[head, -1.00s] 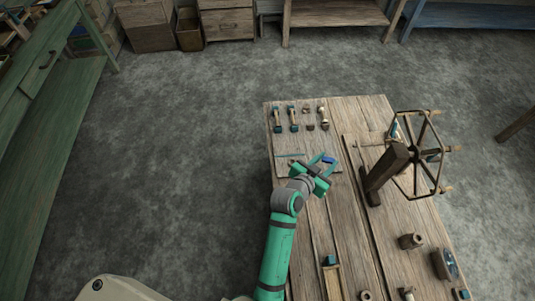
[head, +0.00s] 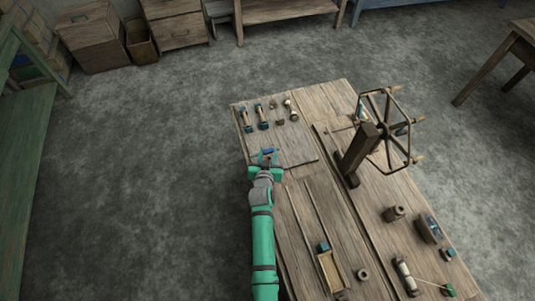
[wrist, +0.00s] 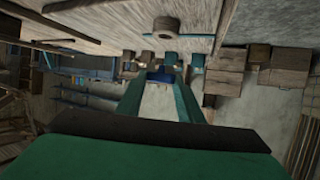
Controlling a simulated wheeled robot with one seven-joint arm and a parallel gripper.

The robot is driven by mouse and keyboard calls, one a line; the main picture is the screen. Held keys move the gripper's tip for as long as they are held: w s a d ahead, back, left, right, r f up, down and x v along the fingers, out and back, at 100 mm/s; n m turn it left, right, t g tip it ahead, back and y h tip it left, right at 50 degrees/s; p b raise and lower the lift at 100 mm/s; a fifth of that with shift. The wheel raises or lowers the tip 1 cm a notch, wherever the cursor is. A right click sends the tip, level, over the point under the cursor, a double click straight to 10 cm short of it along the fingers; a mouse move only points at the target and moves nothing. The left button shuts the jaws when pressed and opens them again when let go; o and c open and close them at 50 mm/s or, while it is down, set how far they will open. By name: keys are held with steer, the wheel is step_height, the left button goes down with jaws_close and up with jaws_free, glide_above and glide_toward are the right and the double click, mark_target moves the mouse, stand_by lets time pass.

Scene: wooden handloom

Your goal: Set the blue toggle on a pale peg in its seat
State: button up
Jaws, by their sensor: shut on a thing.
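My gripper (head: 266,157) is over the left side of the wooden table, near a thin board. It is shut on a small blue piece (head: 268,151), which I take to be the blue toggle. In the wrist view the blue piece (wrist: 160,77) sits between the tips of my two green fingers. A pale peg cannot be told apart from the other small parts, and the toggle's seat cannot be made out. Whether the toggle touches anything below is not clear.
Several small spools and pegs (head: 262,116) stand in a row at the table's far left corner. A wooden reel (head: 385,128) on a post (head: 359,150) rises to the right. An open narrow box (head: 330,270) lies nearer.

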steer(key=shift+w+d+f, duration=0.1)
steer(key=shift+f, duration=2.65)
steer(key=o, duration=1.1)
steer(key=shift+o, duration=0.2)
steer(key=shift+w, duration=0.1)
steer(key=shift+s+d, duration=0.1)
steer(key=shift+s, duration=0.15)
steer(key=shift+s+r, duration=0.1)
steer(key=shift+s, duration=0.2)
steer(key=v, duration=0.9)
steer(key=shift+s+r, duration=0.2)
steer(key=shift+s, duration=0.05)
